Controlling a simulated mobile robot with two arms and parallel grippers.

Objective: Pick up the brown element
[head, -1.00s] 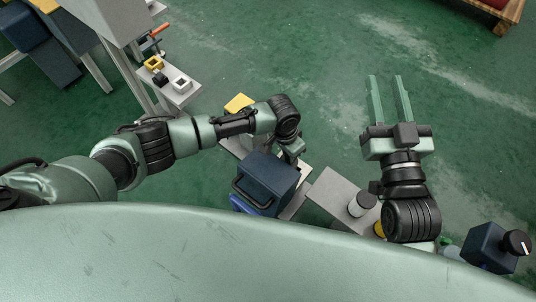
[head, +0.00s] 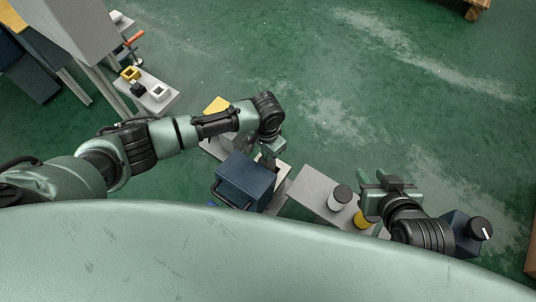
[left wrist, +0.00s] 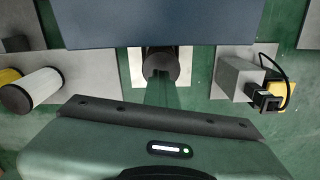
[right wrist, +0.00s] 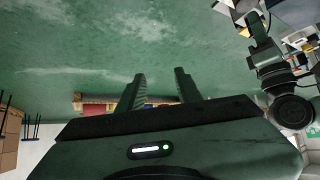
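A dark brown-black round part (left wrist: 160,58) shows at the tips of my left gripper (left wrist: 161,76) in the left wrist view. It stands in front of a pale plate, beside the blue box. In the head view a dark part (head: 268,161) shows below the left gripper (head: 271,147), beside that box. The left fingers are close together and meet the part's near edge. Whether they grip it cannot be told. My right gripper (right wrist: 158,82) is open and empty, its two fingers apart. In the head view the right gripper (head: 392,184) is foreshortened.
A dark blue box (head: 245,182) stands right beside the left gripper. A dark block with a black knob (head: 480,229) is near the right arm. Green floor lies open beyond.

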